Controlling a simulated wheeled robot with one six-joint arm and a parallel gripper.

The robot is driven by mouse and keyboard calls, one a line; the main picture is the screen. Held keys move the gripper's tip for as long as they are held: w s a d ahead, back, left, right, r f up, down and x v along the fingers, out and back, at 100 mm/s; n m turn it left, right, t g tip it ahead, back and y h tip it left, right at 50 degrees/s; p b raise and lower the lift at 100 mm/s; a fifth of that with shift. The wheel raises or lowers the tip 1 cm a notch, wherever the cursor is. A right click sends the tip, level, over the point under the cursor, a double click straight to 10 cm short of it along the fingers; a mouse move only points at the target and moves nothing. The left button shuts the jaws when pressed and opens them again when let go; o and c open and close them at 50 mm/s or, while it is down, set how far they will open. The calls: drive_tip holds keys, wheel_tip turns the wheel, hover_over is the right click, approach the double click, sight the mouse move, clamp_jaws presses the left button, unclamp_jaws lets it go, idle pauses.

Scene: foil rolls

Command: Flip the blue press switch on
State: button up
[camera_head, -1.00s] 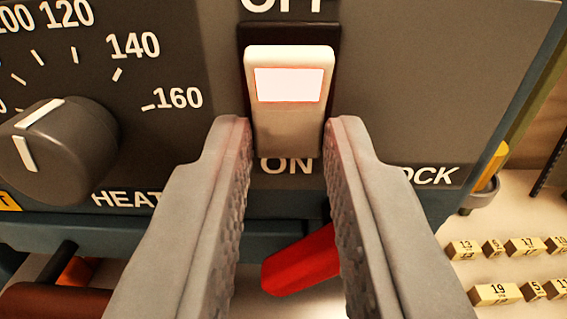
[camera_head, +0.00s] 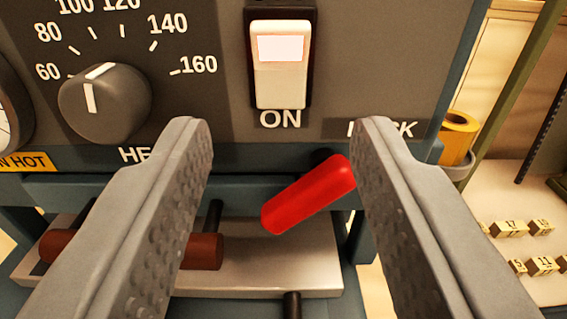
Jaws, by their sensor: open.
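The press switch (camera_head: 281,72) is a pale rocker in a black frame on the grey panel of the blue-grey press. Its upper window glows white, and "ON" is printed below it. My gripper (camera_head: 281,125) is open and empty. Its fingers are spread wide, nearer the camera than the panel, with their tips below and to either side of the switch. The switch is fully visible between and above them.
A red handle (camera_head: 308,194) slants below the panel, seen between the fingers. A dark dial (camera_head: 105,102) is left of the switch. A yellow roll (camera_head: 458,137) and small numbered blocks (camera_head: 510,228) are at the right.

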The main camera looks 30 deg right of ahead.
drive_tip(key=v, duration=1.3)
drive_tip(key=shift+s+a, duration=0.2)
drive_tip(key=shift+s, duration=0.1)
drive_tip(key=shift+f, duration=0.1)
drive_tip(key=s+a+f+n+t+y, duration=0.1)
drive_tip(key=s+a+f+n+y, duration=0.2)
drive_tip(key=s, duration=0.6)
drive_tip(key=s+a+f+n+t+y, duration=0.1)
drive_tip(key=s+a+f+n+y, duration=0.2)
drive_tip(key=s+a+f+y, duration=0.3)
drive_tip(key=s+a+y, duration=0.1)
drive_tip(key=s, duration=0.3)
drive_tip(key=shift+s+a+n, duration=0.25)
drive_tip(key=shift+n, duration=0.15)
